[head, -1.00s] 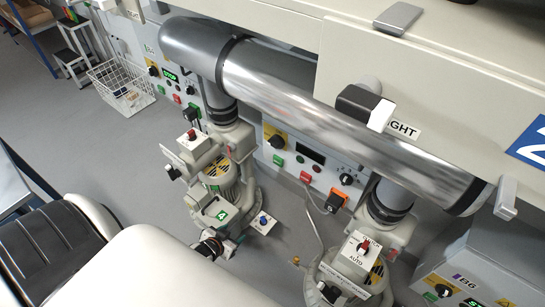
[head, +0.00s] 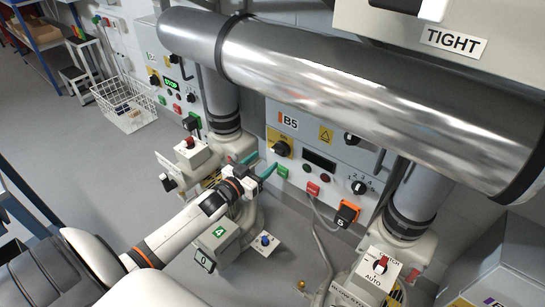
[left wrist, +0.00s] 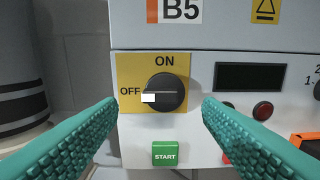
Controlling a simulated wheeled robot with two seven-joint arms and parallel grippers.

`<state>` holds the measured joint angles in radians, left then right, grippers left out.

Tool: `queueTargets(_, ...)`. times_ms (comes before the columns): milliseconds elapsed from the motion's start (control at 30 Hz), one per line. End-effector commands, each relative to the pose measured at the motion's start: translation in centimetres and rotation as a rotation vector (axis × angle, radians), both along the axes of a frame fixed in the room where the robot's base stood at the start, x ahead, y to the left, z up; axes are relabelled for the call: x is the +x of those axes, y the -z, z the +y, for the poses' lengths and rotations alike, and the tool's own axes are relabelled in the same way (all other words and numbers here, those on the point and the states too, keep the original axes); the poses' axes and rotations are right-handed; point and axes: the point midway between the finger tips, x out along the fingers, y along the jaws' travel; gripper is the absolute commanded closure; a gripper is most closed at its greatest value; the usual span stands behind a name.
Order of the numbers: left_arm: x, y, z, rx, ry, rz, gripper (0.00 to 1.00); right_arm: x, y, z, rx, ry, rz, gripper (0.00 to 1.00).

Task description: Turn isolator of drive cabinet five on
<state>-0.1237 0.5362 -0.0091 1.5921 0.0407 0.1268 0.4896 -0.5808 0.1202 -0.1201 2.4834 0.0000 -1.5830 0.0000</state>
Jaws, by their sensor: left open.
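Cabinet B5 (head: 350,140) is the grey wall cabinet under the big metal pipe. Its isolator is a black rotary knob (left wrist: 166,92) on a yellow plate (left wrist: 128,72) marked ON at the top and OFF at the left. The knob's white mark points left to OFF. The knob also shows in the head view (head: 281,148). My left gripper (head: 260,166) is open and empty just in front of the panel. In the left wrist view its teal fingers (left wrist: 160,103) stand either side of the knob, apart from it. My right gripper is out of view.
A green START button (left wrist: 165,154) sits below the knob. A dark display (left wrist: 250,77) and a red button (left wrist: 263,110) are to its right. The metal pipe (head: 340,90) crosses above the panel.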

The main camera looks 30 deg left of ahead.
Motion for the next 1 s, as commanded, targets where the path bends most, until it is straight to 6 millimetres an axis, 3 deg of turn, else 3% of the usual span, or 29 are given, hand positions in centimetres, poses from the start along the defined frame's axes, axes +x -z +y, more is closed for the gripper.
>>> queueTargets(100, 2.4, 0.1, -0.2, 0.002, 0.000, -0.003, 0.40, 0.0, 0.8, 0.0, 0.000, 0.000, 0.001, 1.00)
queueTargets(300, 4.8, 0.2, -0.4, 0.000, 0.000, 0.001, 0.40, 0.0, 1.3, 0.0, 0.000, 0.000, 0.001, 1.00)
queueTargets(700, 5.4, 0.1, -0.4, 0.000, 0.000, 0.002, 0.40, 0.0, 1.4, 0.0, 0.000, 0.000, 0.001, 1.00)
queueTargets(1000, 5.4, 0.1, -0.4, 0.000, 0.000, 0.002, 0.85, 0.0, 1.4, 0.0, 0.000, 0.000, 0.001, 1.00)
